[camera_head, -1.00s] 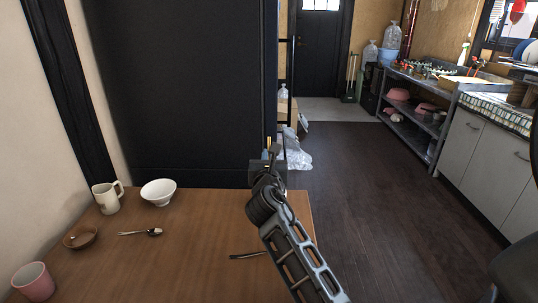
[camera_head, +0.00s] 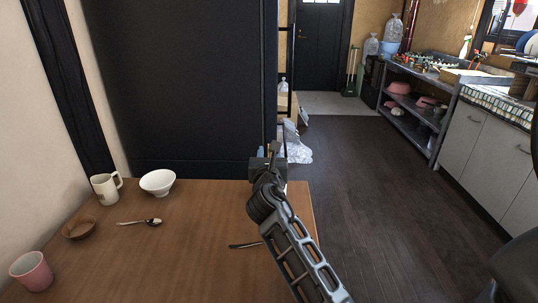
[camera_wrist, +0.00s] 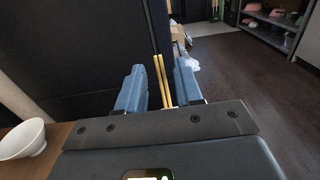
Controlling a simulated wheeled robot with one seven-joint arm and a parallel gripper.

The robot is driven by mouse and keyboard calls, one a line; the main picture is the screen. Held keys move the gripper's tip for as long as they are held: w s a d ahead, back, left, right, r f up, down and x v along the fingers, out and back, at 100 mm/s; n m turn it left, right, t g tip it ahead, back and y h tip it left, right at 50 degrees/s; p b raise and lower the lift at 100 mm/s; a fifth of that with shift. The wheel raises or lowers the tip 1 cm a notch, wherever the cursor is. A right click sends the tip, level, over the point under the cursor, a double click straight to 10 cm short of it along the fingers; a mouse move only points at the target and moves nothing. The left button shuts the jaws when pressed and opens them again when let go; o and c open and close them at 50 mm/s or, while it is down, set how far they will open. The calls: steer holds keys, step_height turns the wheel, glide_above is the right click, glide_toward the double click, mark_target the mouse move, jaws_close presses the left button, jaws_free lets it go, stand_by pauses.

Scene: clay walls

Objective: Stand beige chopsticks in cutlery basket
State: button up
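Two slim beige chopsticks (camera_wrist: 162,80) stand between the blue fingers of my gripper (camera_wrist: 158,88) in the wrist view, slightly tilted. In the head view my gripper (camera_head: 268,162) is at the far right end of the wooden table, in front of the black panel. The chopsticks cannot be made out there, as my wrist hides them. I see no cutlery basket in either view.
The wooden table (camera_head: 180,265) carries a white mug (camera_head: 104,189), a white bowl (camera_head: 157,182), a brown dish (camera_head: 79,229), a pink cup (camera_head: 32,271), a spoon (camera_head: 140,222) and dark-handled cutlery (camera_head: 245,245) beside my arm. A black panel (camera_head: 180,90) stands behind. Open floor lies right.

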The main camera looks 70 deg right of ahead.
steer(key=shift+o, duration=0.2)
steer(key=v, duration=0.7)
steer(key=shift+s+a, duration=0.2)
steer(key=shift+a, duration=0.2)
stand_by(0.6)
